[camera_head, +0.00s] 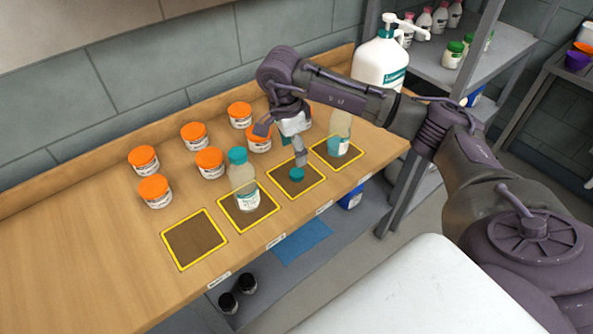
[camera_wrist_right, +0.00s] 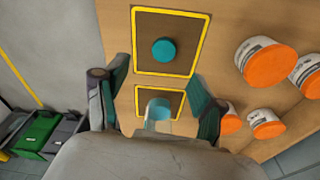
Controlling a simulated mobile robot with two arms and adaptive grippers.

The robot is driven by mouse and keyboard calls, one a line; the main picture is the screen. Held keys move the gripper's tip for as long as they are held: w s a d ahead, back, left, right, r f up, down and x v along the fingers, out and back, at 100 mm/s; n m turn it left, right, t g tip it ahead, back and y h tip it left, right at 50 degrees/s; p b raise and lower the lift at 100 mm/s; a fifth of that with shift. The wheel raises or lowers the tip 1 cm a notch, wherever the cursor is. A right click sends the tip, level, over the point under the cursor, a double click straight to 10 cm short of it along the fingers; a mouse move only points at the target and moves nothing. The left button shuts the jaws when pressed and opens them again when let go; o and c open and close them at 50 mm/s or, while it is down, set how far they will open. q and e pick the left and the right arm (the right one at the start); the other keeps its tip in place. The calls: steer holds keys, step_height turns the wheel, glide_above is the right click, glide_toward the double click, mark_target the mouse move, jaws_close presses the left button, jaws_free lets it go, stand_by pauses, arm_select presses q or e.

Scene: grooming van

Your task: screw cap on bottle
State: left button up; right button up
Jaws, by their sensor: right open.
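A loose teal cap (camera_head: 297,174) lies on the third yellow-framed square, just below a fingertip of my right gripper in the head view; the cap also shows in the right wrist view (camera_wrist_right: 163,50). An uncapped, translucent bottle (camera_head: 342,124) stands upright on the rightmost square. In the right wrist view this bottle (camera_wrist_right: 158,110) appears between the fingers in the picture, apart from them. My right gripper (camera_head: 282,146) is open and empty above the bench. Another bottle (camera_head: 243,185), with a teal cap on, stands on the second square. My left gripper is out of view.
Several white jars with orange lids (camera_head: 194,136) stand behind the squares, close to my right gripper. A large white pump bottle (camera_head: 380,60) stands at the bench's right end. The leftmost square (camera_head: 194,240) is empty. The bench's left part is clear.

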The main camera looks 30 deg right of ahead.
mark_target(297, 172)
steer(key=f, duration=0.2)
steer(key=shift+s+d+f, duration=0.1)
steer(key=shift+d+f, duration=0.1)
steer(key=shift+f, duration=0.65)
steer(key=shift+f+p, duration=0.1)
steer(key=shift+p, duration=0.35)
steer(key=f, duration=0.1)
steer(key=f+p, duration=0.1)
steer(key=f, duration=0.1)
steer(key=d+f+p, duration=0.1)
steer(key=f, duration=0.1)
steer(key=shift+w, duration=0.35)
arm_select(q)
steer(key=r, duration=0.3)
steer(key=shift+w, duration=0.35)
arm_select(e)
steer(key=c, duration=0.8)
